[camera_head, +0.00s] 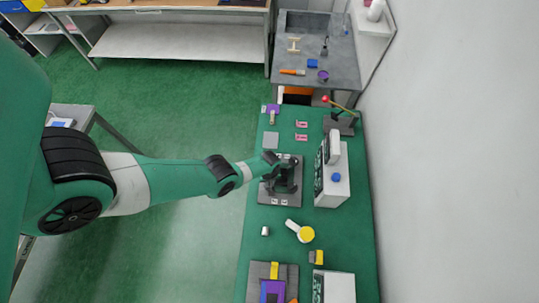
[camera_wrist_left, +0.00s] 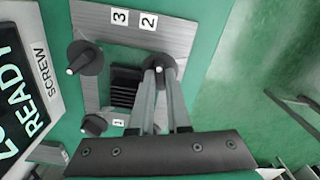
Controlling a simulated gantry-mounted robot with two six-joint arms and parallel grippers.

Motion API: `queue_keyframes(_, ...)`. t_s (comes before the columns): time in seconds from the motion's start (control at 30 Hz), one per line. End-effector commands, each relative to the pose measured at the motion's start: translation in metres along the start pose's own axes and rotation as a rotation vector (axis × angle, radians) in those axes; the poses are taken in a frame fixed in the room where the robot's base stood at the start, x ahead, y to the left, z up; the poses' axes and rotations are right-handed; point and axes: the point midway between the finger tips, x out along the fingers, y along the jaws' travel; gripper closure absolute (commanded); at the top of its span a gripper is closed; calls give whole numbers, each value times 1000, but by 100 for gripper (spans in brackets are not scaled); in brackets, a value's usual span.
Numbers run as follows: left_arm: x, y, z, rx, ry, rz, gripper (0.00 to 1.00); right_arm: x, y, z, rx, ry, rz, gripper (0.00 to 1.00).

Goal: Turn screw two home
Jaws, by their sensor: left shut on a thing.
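A grey metal plate (camera_wrist_left: 180,33) carries dark round screw knobs and white number labels. Screw two (camera_wrist_left: 160,62) is the dark knob near the label "2" (camera_wrist_left: 148,21). My left gripper (camera_wrist_left: 159,74) has its two fingers shut on this knob, covering part of it. In the head view my left gripper (camera_head: 272,160) is over the plate (camera_head: 268,194) on the green table. Another knob (camera_wrist_left: 85,60) with a white tip is near the label "3" (camera_wrist_left: 119,16). A third knob (camera_wrist_left: 94,125) is near a partly legible label. My right gripper is not in view.
A dark ribbed block (camera_wrist_left: 124,86) sits amid the knobs. A yellow-and-white object (camera_head: 306,234) lies nearer on the table.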

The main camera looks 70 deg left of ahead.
Motion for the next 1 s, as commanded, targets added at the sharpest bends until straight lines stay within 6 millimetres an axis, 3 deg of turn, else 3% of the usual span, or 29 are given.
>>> queue_keyframes(1.0,0,0,0,964,0,0,100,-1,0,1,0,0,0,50)
